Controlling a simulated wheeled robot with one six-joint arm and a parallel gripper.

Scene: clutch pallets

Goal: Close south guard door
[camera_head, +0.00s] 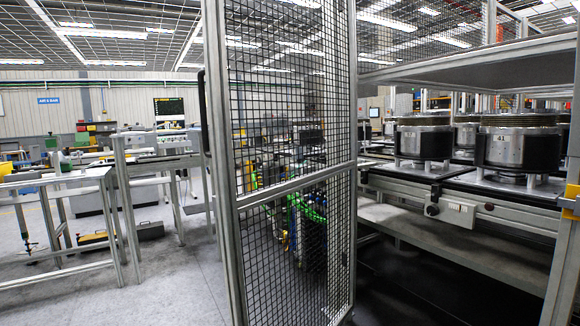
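A guard door (292,186) of black wire mesh in a grey metal frame stands in the middle of the view. It is swung open, at an angle to the opening on its right. A black handle (203,112) is on its left edge. The far right edge of the door is by the opening, but I cannot make out the hinges. I cannot read any label that says south. My gripper does not show in this view.
Right of the door, a conveyor (457,215) inside the enclosure carries pallets with metal clutch drums (518,148). A frame post (567,235) stands at the right edge. Metal workbenches (60,180) stand at the left. Grey floor (165,285) is clear left of the door.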

